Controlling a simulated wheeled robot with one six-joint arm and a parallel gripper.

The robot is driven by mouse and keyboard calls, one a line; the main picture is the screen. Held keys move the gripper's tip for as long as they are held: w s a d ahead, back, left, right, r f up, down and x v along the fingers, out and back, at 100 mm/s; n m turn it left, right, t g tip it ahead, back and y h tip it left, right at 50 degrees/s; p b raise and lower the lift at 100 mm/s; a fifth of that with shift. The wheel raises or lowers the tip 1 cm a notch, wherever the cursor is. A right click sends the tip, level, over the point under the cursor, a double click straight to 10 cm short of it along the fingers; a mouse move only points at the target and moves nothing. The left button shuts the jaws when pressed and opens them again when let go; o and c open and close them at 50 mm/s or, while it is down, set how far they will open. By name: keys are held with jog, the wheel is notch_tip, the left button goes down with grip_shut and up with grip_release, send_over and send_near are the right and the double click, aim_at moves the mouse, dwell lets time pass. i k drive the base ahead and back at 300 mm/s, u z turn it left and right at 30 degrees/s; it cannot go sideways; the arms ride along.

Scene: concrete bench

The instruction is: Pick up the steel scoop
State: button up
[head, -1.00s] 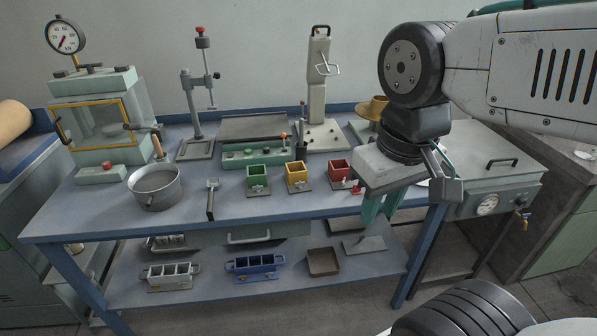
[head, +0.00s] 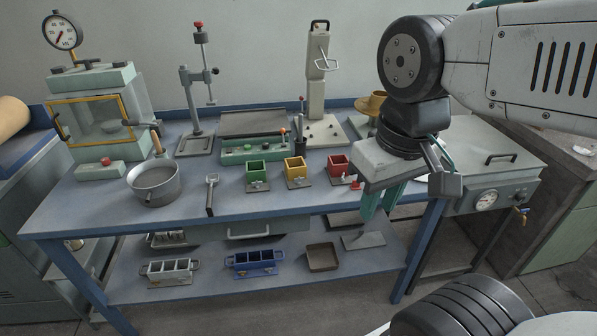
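The steel scoop (head: 211,194) lies on the blue bench top, right of the metal pot, with its dark handle toward the front edge and its small bright end toward the back. My gripper (head: 381,207) hangs near the front right of the bench, well to the right of the scoop. Its two teal fingers point down with a narrow gap between them, and nothing shows in them.
A metal pot (head: 154,184) stands left of the scoop. Green (head: 257,174), yellow (head: 296,171) and red (head: 338,167) cube moulds stand to its right. A green-based tray unit (head: 255,151) sits behind. The bench front (head: 180,219) near the scoop is clear.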

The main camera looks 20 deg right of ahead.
aim_at(211, 180)
jog(key=u, duration=0.05)
jog(key=k, duration=0.65)
jog(key=u, duration=0.7)
jog(key=i, duration=1.45)
jog(key=z, duration=0.7)
